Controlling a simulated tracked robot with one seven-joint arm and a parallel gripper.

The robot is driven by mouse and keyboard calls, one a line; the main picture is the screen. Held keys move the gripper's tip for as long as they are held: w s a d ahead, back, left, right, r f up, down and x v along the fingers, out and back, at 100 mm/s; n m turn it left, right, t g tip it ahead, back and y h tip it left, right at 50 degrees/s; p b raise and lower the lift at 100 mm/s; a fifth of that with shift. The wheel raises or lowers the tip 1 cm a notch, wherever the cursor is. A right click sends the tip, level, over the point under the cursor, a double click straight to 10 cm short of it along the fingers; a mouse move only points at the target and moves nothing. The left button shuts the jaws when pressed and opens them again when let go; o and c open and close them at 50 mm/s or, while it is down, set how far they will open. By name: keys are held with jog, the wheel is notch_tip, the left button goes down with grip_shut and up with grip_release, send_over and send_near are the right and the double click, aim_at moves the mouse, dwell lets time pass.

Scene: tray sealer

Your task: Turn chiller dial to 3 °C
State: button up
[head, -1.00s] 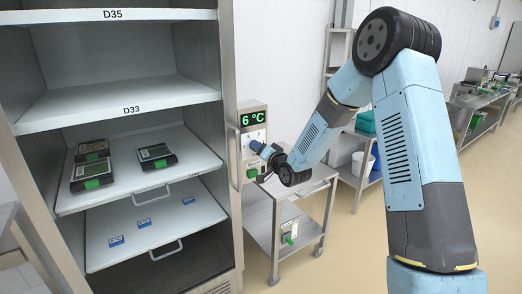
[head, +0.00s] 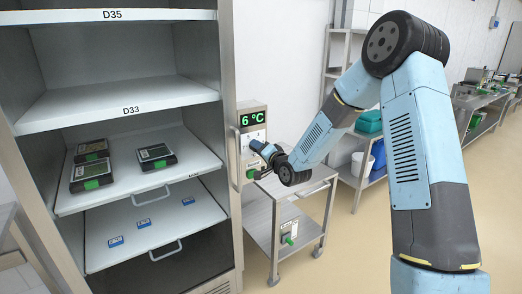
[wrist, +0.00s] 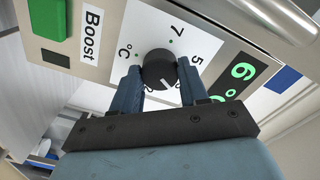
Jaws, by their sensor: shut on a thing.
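The chiller dial (wrist: 158,70) is a round black knob on a white scale plate in the wrist view, with "7", "5" and "°C" printed around it. My gripper (wrist: 158,80) has its two blue fingers on either side of the dial and is shut on it. In the head view my gripper (head: 252,145) is at the control panel and hides the dial.
A green button (wrist: 47,18) labelled "Boost" is beside the scale plate. A metal handle bar (head: 236,158) runs along the cabinet edge. The open chiller shelves (head: 75,198) hold several trays. A steel cart (head: 262,192) stands below my arm.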

jog(key=o, duration=0.9)
jog(key=shift+w+d+f, duration=0.1)
jog(key=shift+w+d, duration=0.1)
jog(key=shift+d, duration=0.1)
jog(key=shift+c, duration=0.2)
jog(key=shift+o, duration=1)
jog(key=shift+a, duration=0.1)
jog(key=shift+s, duration=0.1)
jog(key=shift+s, duration=0.1)
jog(key=v, duration=1.3)
jog(key=shift+s, duration=0.25)
